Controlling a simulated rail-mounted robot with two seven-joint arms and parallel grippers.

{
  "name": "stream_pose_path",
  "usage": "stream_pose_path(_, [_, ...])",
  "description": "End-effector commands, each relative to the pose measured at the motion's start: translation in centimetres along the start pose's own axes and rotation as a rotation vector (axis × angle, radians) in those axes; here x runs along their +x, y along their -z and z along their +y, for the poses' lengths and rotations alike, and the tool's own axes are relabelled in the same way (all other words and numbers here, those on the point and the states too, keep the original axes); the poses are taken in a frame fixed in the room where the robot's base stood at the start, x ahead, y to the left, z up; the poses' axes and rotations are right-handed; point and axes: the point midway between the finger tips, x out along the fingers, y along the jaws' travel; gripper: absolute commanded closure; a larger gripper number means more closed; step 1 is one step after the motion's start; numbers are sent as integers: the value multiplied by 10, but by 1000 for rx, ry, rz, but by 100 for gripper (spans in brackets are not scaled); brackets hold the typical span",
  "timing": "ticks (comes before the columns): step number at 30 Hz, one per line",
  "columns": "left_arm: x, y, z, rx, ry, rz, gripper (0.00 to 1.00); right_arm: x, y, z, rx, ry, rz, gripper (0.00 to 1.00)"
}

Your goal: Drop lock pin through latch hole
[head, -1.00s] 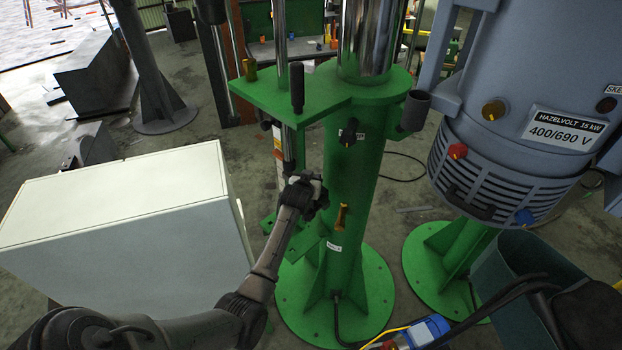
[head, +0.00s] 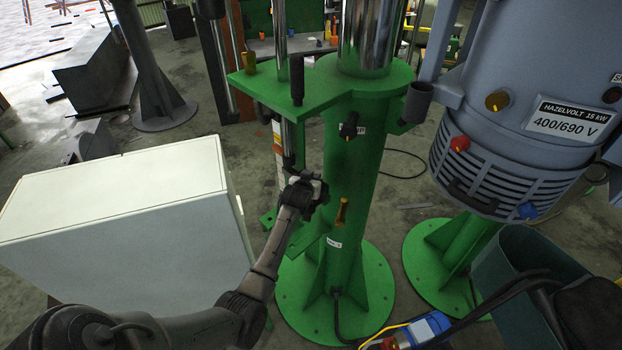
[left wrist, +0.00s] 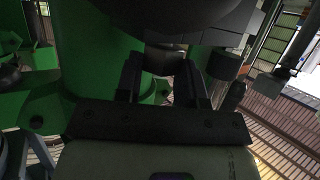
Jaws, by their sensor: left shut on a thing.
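My left gripper (head: 308,190) is in front of the green column (head: 345,175), below the green top plate (head: 320,88), at the lower end of a vertical rod (head: 288,140). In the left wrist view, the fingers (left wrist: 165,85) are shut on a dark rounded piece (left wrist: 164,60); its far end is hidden. I cannot tell whether it is the lock pin. A black upright grip (head: 297,80) stands at the plate's front edge. A yellow handle (head: 341,212) sits on the column's front. The latch hole is not clearly seen. My right gripper is not in view.
A white cabinet (head: 110,200) stands to the left. A blue-grey motor housing (head: 510,110) with coloured knobs hangs at the right. A dark green bin (head: 520,270) with black cables is at lower right.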

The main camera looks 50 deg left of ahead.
Motion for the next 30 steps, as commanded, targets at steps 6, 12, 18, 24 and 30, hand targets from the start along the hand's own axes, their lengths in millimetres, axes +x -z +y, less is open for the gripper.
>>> stream_pose_path(6, [2, -5, 0, 0, 0, 2, 96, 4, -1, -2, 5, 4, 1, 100])
stream_pose_path(12, [2, -5, 0, 0, 0, 2, 54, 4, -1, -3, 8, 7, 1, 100])
stream_pose_path(18, [2, -6, 0, 0, 0, 1, 35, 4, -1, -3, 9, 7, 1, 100])
stream_pose_path(24, [3, -7, 0, 0, 0, -2, 35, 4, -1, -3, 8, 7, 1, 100])
stream_pose_path(30, [-5, -8, 0, 0, 0, -1, 35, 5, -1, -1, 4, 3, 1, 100])
